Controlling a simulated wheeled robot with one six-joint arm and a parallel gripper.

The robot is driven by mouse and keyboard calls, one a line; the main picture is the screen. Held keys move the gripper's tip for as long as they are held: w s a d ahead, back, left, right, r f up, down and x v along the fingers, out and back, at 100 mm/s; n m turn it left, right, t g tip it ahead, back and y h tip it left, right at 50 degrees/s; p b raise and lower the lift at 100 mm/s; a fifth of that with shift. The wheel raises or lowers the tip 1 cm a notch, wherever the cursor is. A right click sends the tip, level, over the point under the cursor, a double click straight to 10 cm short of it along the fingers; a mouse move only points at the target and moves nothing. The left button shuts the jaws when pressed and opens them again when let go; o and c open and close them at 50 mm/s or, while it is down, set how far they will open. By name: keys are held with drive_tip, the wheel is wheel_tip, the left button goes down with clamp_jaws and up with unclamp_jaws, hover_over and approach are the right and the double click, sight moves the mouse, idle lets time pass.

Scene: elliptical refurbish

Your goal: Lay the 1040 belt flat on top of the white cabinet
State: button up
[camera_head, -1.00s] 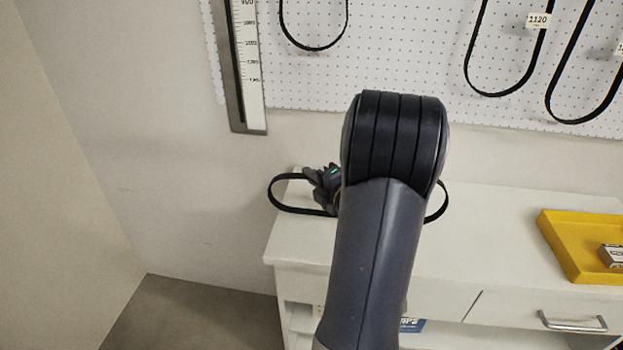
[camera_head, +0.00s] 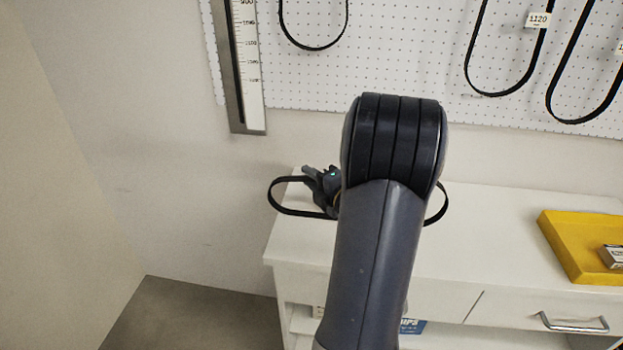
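A black belt loop (camera_head: 283,208) is at the left part of the white cabinet's top (camera_head: 490,230). Its left end reaches past the cabinet's left edge, and its right end (camera_head: 442,203) shows beyond my arm. The middle of the belt is hidden behind my arm, and no number on it is readable. I cannot tell whether it touches the top all along. My gripper (camera_head: 322,185) is at the belt's left part, mostly hidden by my arm. Its fingertips are too small and covered to show whether they are open or shut.
A yellow tray (camera_head: 556,243) with a small box (camera_head: 612,256) stands on the cabinet's right side. Belts hang on the pegboard (camera_head: 400,60) behind, one tagged 1120 (camera_head: 538,20). A ruler (camera_head: 247,70) is on the wall. The cabinet top between my arm and the tray is clear.

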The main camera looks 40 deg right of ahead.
drive_tip(key=shift+p, duration=0.55)
drive_tip(key=s+a+r+b, duration=0.1)
drive_tip(key=s, duration=0.9)
drive_tip(key=shift+s+r+b, duration=0.15)
drive_tip(key=shift+s+b, duration=0.2)
drive_tip(key=shift+b, duration=0.05)
drive_tip(key=shift+w, duration=0.15)
drive_tip(key=w, duration=0.3)
drive_tip(key=w+f+p, duration=0.1)
drive_tip(key=w, duration=0.2)
drive_tip(key=w+d, duration=0.1)
drive_tip(key=w, duration=0.3)
drive_tip(key=shift+f+p, duration=0.15)
drive_tip(key=shift+p, duration=0.25)
drive_tip(key=shift+w+f, duration=0.15)
drive_tip(key=shift+w, duration=0.15)
drive_tip(key=shift+s+b, duration=0.1)
drive_tip(key=shift+b, duration=0.3)
